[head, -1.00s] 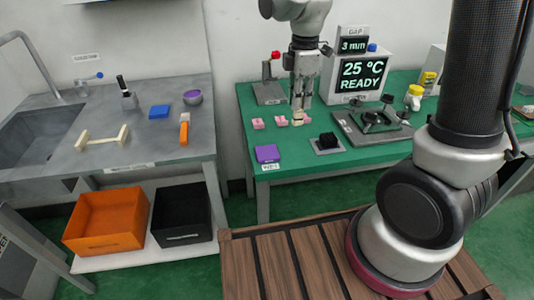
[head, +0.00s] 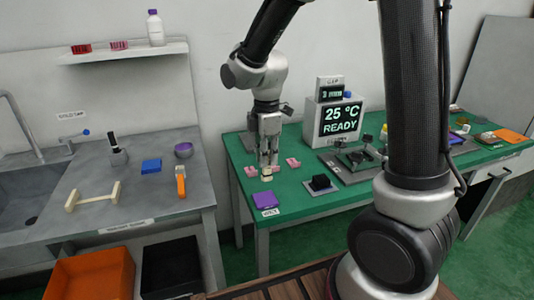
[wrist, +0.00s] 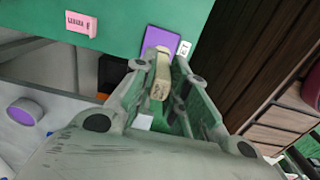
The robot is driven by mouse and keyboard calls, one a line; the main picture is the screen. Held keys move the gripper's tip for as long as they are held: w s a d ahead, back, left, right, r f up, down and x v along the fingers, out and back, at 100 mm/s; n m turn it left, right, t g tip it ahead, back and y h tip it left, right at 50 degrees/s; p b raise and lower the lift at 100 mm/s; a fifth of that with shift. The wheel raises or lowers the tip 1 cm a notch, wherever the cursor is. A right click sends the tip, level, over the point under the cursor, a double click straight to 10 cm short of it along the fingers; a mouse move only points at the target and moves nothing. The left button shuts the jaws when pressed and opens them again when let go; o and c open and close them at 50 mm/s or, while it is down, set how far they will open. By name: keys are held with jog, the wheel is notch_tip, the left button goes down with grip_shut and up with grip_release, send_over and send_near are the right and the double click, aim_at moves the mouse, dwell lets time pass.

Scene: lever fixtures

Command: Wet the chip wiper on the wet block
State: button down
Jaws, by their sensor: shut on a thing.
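My gripper (head: 268,168) is shut on a small cream block, which I take as the chip wiper (head: 267,176). In the wrist view the wiper (wrist: 161,76) sits between the fingers (wrist: 163,85), its far end overlapping the purple block in the picture. The purple wet block (head: 264,203) lies at the front left corner of the green table, with a white label beside it. It also shows in the wrist view (wrist: 158,39), partly hidden by the wiper. In the head view the wiper is behind the wet block, apart from it.
Pink blocks stand near the gripper, one left (head: 250,171) and one right (head: 293,163). A black block on a plate (head: 320,184) is right of the wet block. The display box (head: 340,119) stands behind. A grey sink counter (head: 140,205) is left, across a gap.

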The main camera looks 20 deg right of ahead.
aim_at(265, 175)
jog(key=shift+a+f, duration=0.25)
jog(key=shift+f, duration=2.8)
jog(key=shift+f, duration=0.55)
jog(key=shift+r, duration=0.1)
jog(key=shift+r, duration=3.45)
jog(key=shift+a, duration=0.1)
